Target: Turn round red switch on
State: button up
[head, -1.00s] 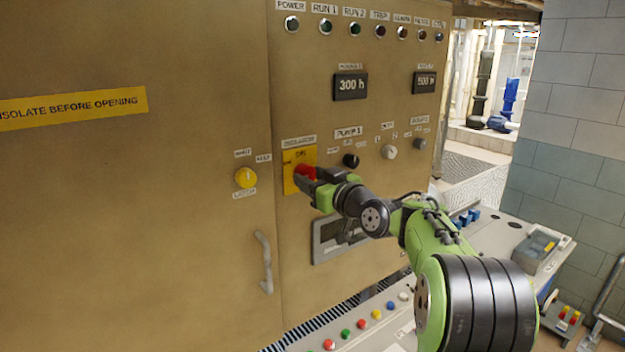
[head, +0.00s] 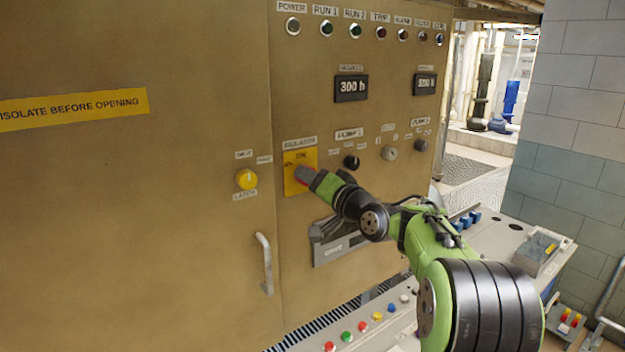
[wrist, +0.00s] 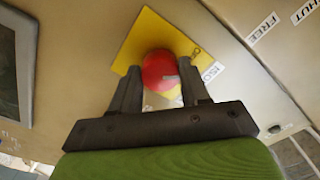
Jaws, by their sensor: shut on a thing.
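The round red switch (wrist: 161,72) sits on a yellow plate (head: 309,157) on the cabinet front, with "ON" printed at the plate's top in the head view. In the head view the switch is mostly hidden behind my gripper (head: 305,175). In the wrist view my gripper (wrist: 161,85) has one finger on each side of the red knob, and it is shut on it. A small grey mark shows on the knob's face. The wrist is rolled, so the plate looks tilted in the wrist view.
A yellow knob (head: 246,179) is to the left on the cabinet door. A black knob (head: 351,162) and a grey knob (head: 389,153) are to the right. A door handle (head: 264,264) stands out lower left. Coloured buttons (head: 346,336) line the desk below.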

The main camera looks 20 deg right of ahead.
jog(key=shift+m+p, duration=1.2)
jog(key=shift+m, duration=2.4)
jog(key=o, duration=1.1)
jog(key=shift+c, duration=0.2)
jog(key=shift+s, duration=0.1)
jog(key=b+v, duration=0.5)
jog(key=v, duration=1)
jog(key=shift+s, duration=0.35)
jog(key=shift+a, duration=0.1)
